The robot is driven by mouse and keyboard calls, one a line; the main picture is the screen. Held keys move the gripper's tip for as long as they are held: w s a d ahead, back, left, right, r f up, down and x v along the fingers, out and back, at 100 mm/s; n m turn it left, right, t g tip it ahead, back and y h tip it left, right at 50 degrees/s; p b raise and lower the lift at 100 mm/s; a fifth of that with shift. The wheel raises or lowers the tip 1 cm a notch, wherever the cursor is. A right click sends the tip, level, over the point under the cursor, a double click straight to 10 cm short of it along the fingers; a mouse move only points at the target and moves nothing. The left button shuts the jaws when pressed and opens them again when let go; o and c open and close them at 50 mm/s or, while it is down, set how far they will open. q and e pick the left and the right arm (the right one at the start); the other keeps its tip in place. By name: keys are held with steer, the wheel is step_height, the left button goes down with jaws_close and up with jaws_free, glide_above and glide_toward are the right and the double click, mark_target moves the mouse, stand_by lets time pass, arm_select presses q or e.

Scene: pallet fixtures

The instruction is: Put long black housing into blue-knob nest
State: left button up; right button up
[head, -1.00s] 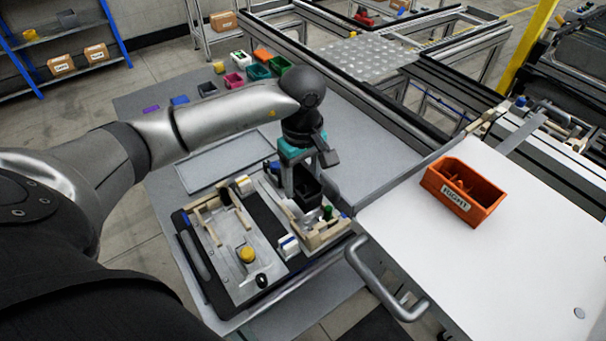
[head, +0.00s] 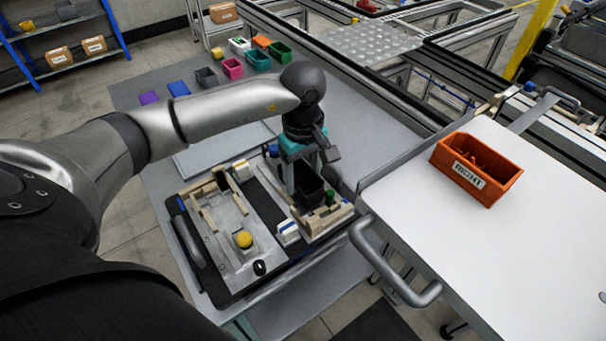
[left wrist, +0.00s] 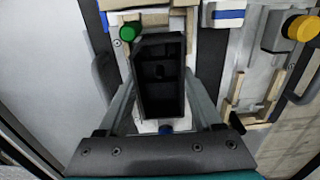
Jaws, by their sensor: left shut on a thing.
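My left gripper (head: 304,188) is shut on the long black housing (head: 312,203), an open-topped box. In the left wrist view my left gripper (left wrist: 160,85) has a finger on each long side of the housing (left wrist: 160,95). The housing is over the right-hand nest (head: 340,216) of the pallet. I cannot tell whether it touches the nest floor. A green knob (left wrist: 128,33) is beside the housing's far end; a blue knob (left wrist: 165,129) shows at its near end. My right gripper is not in view.
The neighbouring nest with a yellow knob (head: 243,239) is empty. A blue-and-white block (head: 288,230) lies between the nests. An orange bin (head: 477,168) stands on the white table to the right. Several small coloured bins (head: 258,61) stand at the back.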

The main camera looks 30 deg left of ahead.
arm_select(q)
steer(key=shift+f+b, duration=0.8)
steer(key=shift+f, duration=0.15)
steer(key=o, duration=1.5)
steer(key=shift+o, duration=0.2)
steer(key=shift+r, duration=0.15)
step_height(320, 180, up, 15)
steer(key=p, duration=0.1)
